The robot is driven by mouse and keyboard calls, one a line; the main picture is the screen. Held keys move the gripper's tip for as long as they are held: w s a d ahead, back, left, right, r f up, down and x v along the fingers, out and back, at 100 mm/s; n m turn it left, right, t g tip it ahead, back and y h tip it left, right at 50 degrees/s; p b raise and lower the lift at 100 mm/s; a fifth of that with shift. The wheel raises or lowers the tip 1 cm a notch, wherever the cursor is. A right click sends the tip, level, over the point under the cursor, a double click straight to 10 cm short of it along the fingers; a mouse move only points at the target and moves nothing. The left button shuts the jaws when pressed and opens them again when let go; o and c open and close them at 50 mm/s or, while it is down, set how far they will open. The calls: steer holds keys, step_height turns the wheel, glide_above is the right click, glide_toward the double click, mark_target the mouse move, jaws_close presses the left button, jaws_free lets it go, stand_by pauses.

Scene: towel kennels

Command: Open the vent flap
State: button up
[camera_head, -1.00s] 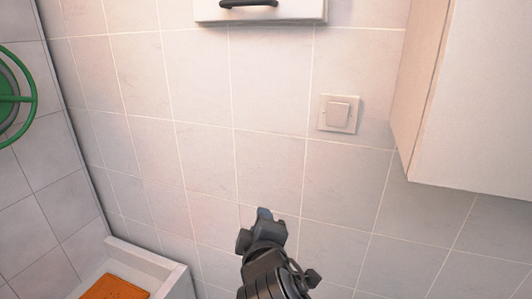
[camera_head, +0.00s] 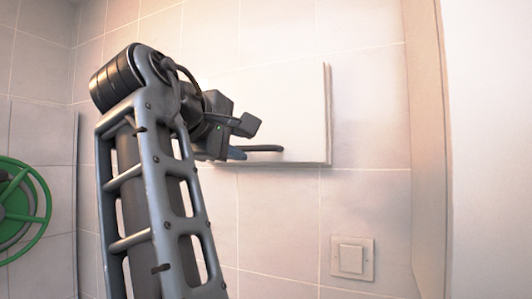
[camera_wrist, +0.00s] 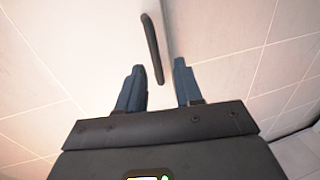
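The vent flap (camera_head: 290,110) is a white panel on the tiled wall, and it looks closed. Its dark bar handle (camera_head: 265,149) runs along its lower edge, and the left end of the handle is hidden behind my gripper. My gripper (camera_head: 246,139) is at the handle, in front of the flap. In the wrist view my gripper (camera_wrist: 158,68) is open, with its two fingers apart. The near end of the handle (camera_wrist: 152,48) shows between the fingertips. I cannot tell whether either finger touches it.
A white cabinet (camera_head: 490,150) stands close on the right. A light switch (camera_head: 351,257) is on the wall below the flap. A green wheel (camera_head: 22,210) is at the left. The wall between flap and cabinet is clear.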

mark_target(255, 148)
steer(key=shift+r+p+x, duration=0.2)
steer(key=shift+p+x, duration=0.15)
steer(key=shift+x, duration=1.55)
steer(key=shift+r+p+x, duration=0.2)
steer(key=shift+p+x, duration=0.15)
steer(key=shift+x, duration=1.5)
steer(key=shift+d, duration=0.15)
jaws_close()
